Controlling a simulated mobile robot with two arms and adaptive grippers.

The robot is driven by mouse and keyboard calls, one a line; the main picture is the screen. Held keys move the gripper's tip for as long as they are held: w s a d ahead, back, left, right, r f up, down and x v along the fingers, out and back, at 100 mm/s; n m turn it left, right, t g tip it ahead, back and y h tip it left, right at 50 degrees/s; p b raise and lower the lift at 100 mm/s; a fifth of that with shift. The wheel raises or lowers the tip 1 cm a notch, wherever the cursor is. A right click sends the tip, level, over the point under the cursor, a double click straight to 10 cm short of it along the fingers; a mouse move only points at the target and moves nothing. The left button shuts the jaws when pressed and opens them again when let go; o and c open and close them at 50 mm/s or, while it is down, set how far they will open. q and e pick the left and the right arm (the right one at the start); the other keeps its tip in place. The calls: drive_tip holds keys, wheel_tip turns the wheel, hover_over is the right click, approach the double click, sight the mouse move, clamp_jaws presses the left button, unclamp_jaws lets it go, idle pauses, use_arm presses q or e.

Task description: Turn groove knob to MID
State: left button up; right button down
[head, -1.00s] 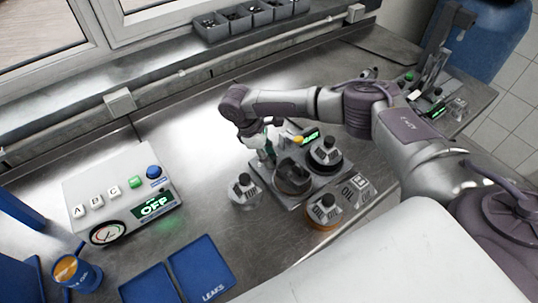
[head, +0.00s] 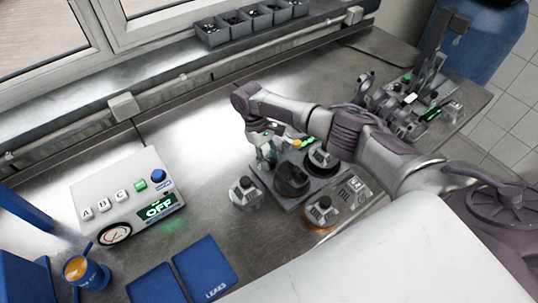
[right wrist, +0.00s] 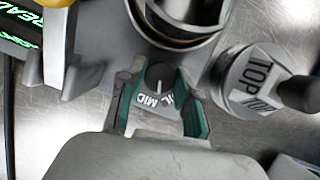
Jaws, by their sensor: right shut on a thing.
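My right gripper (head: 265,158) reaches down at the left side of the small ring-and-piston station (head: 318,187) in the head view. In the right wrist view its green-padded fingers (right wrist: 160,80) are shut on the small dark groove knob (right wrist: 158,75). The knob has a short white pointer line on its lower part. White letters next to it seem to read MID, with a second, partly hidden label to their right. I cannot tell exactly which label the pointer meets. In the head view the knob is hidden by the gripper. My left gripper is not in view.
A dark open cylinder (head: 291,180) stands beside the gripper. A control box (head: 125,205) reading OFF and blue mats (head: 205,268) lie left.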

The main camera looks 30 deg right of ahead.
drive_tip(key=shift+d+r+m+y+p, duration=0.1)
drive_tip(key=shift+m+y+p, duration=0.65)
drive_tip(key=shift+m, duration=0.95)
drive_tip(key=shift+w, duration=0.1)
drive_tip(key=c, duration=0.8)
unclamp_jaws()
drive_tip(key=v, duration=1.2)
